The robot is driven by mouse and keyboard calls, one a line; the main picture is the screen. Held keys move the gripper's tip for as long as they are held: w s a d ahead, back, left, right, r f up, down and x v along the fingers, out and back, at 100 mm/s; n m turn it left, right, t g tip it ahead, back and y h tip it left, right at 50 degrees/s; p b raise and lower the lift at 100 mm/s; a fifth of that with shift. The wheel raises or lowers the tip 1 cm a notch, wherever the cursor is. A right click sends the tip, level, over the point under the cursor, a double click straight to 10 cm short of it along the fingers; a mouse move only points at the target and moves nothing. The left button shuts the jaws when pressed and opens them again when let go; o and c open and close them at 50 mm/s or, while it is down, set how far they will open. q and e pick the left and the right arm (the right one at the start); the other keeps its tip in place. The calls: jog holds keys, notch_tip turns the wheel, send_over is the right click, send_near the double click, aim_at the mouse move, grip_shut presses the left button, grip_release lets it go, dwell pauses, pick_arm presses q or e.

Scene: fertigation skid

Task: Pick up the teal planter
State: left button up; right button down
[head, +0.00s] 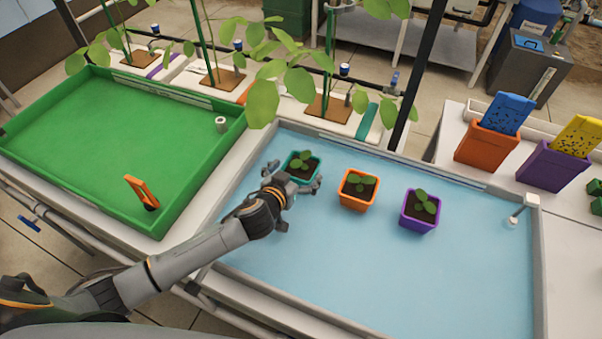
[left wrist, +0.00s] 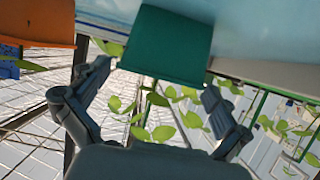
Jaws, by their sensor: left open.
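The teal planter (head: 301,167) holds a small green seedling and stands upright at the left back of the blue tray (head: 400,270). My left gripper (head: 298,182) is open around it in the head view, its fingers on either side of the pot. In the left wrist view the teal planter (left wrist: 167,45) shows ahead of the open left gripper (left wrist: 150,105), near the space between the fingertips. I cannot tell whether the fingers touch it. My left arm hides part of the tray in front of the pot. My right gripper is not in view.
An orange planter (head: 357,190) and a purple planter (head: 420,211) stand to the right in the same tray. A green tray (head: 95,130) with an orange-handled item (head: 141,192) lies left. Leafy plants overhang the tray's back edge. The tray's front is clear.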

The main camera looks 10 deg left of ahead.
aim_at(304, 164)
pick_arm(q)
jog(key=shift+x, duration=1.5)
jog(key=c, duration=1.2)
jog(key=shift+o, duration=0.2)
